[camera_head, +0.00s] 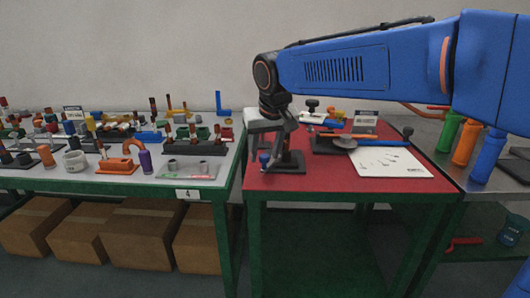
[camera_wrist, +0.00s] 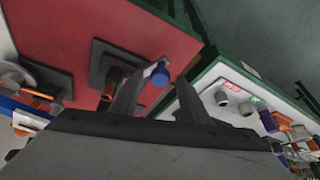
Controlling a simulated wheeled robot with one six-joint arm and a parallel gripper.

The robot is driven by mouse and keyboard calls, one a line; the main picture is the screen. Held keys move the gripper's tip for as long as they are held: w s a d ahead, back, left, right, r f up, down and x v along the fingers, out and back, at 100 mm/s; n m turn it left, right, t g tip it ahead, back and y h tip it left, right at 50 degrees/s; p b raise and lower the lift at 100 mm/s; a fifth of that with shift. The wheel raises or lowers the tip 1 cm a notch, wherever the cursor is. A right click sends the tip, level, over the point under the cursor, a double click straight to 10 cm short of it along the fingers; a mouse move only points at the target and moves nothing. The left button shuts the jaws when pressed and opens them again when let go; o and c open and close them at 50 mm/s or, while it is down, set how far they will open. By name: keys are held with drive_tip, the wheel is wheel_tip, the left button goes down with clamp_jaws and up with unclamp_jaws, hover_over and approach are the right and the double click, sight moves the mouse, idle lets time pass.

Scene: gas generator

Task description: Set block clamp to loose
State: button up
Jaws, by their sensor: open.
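The block clamp (camera_head: 289,166) stands on the red table top near its front left corner, with a dark base and a blue-ended handle (camera_head: 264,158) on its left. In the wrist view the clamp's dark base (camera_wrist: 116,55) lies on the red surface, and the blue handle end (camera_wrist: 161,78) shows between my fingers. My gripper (camera_wrist: 162,82) is open, its two dark fingers on either side of the blue end with no clear contact. In the head view my wrist hangs over the clamp and partly hides it. I cannot tell the clamp's setting.
A white sheet (camera_head: 382,164) and a tool with an orange and blue handle (camera_head: 370,139) lie right of the clamp. A crowded grey table (camera_head: 60,185) stands to the left across a narrow gap. Coloured cylinders (camera_head: 466,143) stand on the right table.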

drive_tip(key=shift+w+f, duration=0.1)
drive_tip(key=shift+f, duration=0.05)
clamp_jaws()
